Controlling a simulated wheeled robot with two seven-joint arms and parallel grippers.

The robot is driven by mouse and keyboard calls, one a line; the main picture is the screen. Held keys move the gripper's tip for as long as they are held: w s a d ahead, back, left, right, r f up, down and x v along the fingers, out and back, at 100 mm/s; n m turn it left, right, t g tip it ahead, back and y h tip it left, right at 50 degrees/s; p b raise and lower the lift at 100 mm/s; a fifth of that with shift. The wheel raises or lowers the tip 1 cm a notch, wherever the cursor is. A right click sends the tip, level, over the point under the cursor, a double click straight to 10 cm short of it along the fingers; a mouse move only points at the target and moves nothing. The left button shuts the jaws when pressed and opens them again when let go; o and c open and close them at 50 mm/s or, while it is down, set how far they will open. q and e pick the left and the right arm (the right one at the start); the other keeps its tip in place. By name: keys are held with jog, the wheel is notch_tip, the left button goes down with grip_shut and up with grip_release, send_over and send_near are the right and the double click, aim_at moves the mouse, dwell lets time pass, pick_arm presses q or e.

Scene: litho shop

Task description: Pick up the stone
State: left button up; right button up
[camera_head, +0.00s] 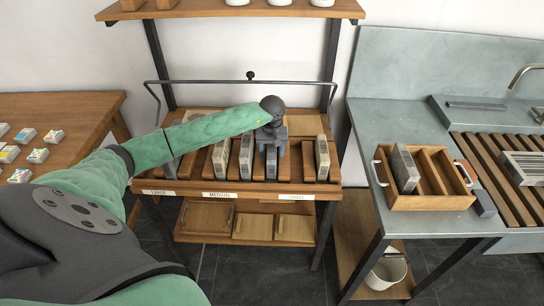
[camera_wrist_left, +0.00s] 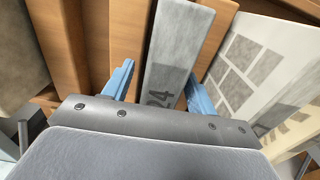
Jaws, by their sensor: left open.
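A grey stone slab stands on edge in a slot of the wooden rack (camera_head: 195,188), below my left gripper (camera_head: 271,142) in the head view. In the left wrist view the grey stone (camera_wrist_left: 180,45) bears the number 24. My left gripper (camera_wrist_left: 160,88) is open, with one blue finger on each side of the stone. I cannot tell whether the fingers touch it. The hand hides the stone's near end. My right gripper is not in view.
Other slabs stand close by, including a light patterned slab (camera_wrist_left: 250,65) to the right. A metal rail (camera_head: 210,81) runs behind the rack. A wooden tray (camera_head: 432,202) holding a slab (camera_head: 404,168) sits on the metal counter (camera_head: 400,115). A table (camera_head: 75,110) with small cards is at left.

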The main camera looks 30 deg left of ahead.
pick_arm(q)
grip_shut()
dwell(1.2)
jog(key=shift+w+r, duration=0.1)
